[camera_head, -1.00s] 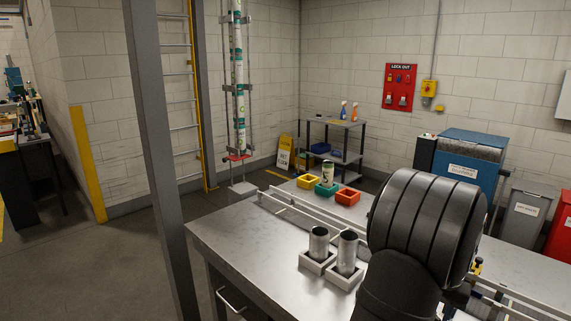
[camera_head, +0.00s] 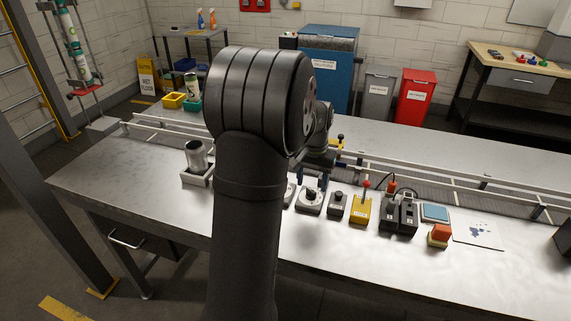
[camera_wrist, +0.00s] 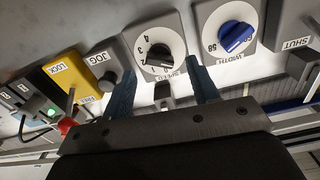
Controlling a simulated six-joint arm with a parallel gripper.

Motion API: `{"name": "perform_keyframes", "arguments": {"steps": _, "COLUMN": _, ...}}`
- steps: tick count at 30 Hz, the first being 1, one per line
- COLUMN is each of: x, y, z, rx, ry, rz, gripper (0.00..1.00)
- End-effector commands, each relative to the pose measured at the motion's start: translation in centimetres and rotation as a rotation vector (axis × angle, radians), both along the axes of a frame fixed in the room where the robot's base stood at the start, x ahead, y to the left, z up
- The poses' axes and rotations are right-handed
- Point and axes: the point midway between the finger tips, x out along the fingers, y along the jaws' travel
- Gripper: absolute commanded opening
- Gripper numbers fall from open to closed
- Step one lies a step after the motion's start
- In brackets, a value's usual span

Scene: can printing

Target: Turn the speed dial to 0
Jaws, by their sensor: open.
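A dial with a black knob (camera_wrist: 158,56) and a white face numbered from 0 up sits in the middle of the wrist view. In the head view this dial (camera_head: 309,203) stands on the table just right of my arm. My gripper (camera_wrist: 163,88) is open and empty, its two blue fingers apart. They point toward the black-knob dial, one to each side, near its lower edge in the wrist view. In the head view, my gripper (camera_head: 312,183) is right by the dial. The exact knob setting cannot be told.
A blue-knob dial (camera_wrist: 235,37) is beside it. A JOG box (camera_wrist: 104,68) and yellow LOCK box (camera_wrist: 77,78) with a red-tipped lever (camera_head: 366,184) stand on the other side. A conveyor (camera_head: 440,190) runs behind; a can (camera_head: 196,155) stands at left.

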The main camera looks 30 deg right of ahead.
Motion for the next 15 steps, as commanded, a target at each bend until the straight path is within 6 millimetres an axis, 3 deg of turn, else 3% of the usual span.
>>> {"name": "perform_keyframes", "arguments": {"steps": 6, "x": 0.4, "y": -0.4, "z": 9.7, "rx": -0.006, "ry": -0.007, "rz": -0.302, "gripper": 0.55}}
{"name": "perform_keyframes", "arguments": {"steps": 9, "x": 0.2, "y": -0.2, "z": 12.9, "rx": -0.004, "ry": -0.006, "rz": -0.409, "gripper": 0.55}}
{"name": "perform_keyframes", "arguments": {"steps": 12, "x": 0.0, "y": 0.0, "z": 14.5, "rx": -0.002, "ry": -0.002, "rz": -0.468, "gripper": 0.55}}
{"name": "perform_keyframes", "arguments": {"steps": 15, "x": -0.1, "y": 0.1, "z": 14.3, "rx": 0.000, "ry": 0.001, "rz": -0.485, "gripper": 0.55}}
